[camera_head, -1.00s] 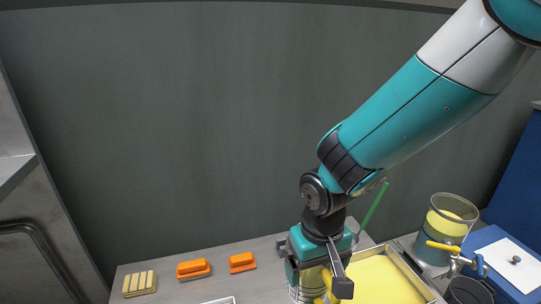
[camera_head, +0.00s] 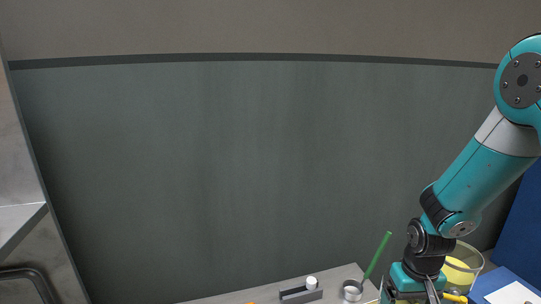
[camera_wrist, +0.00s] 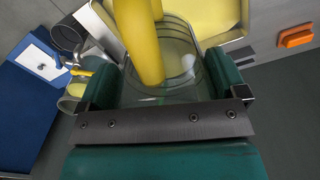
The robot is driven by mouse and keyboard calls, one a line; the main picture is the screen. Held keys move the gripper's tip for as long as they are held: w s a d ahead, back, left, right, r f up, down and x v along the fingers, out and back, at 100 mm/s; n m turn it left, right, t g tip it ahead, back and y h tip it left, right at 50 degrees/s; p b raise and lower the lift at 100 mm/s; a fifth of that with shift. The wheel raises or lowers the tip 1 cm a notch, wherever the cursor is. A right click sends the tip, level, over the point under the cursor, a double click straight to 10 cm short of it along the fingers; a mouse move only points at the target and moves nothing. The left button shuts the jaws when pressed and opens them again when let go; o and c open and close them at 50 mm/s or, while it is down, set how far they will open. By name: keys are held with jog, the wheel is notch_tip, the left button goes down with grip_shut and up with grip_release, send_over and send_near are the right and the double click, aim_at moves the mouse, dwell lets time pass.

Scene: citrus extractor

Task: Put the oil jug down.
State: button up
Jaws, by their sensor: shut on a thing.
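My gripper (camera_wrist: 163,85) is shut on the oil jug (camera_wrist: 178,72), a clear ribbed vessel with thick yellow parts rising over it in the wrist view. The jug stands between the two green fingers. In the head view my gripper (camera_head: 420,288) is at the bottom right edge, and the jug there is mostly cut off or hidden. I cannot tell whether the jug's base touches anything.
A clear tank with yellow contents (camera_head: 463,268) stands right behind my gripper. A blue board with a white sheet (camera_wrist: 40,62) and a dark grey cup (camera_wrist: 68,36) lie to one side. A tray with yellow inside (camera_wrist: 205,12) and an orange block (camera_wrist: 297,38) are near. A green stick (camera_head: 378,254) rises nearby.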

jog(key=r+p, duration=0.3)
jog(key=p, duration=0.1)
jog(key=s+r+p, duration=0.1)
jog(key=r+p, duration=0.2)
jog(key=p, duration=0.2)
jog(key=r+p, duration=0.3)
jog(key=p, duration=0.2)
jog(key=shift+s, duration=0.4)
jog(key=shift+a, duration=0.1)
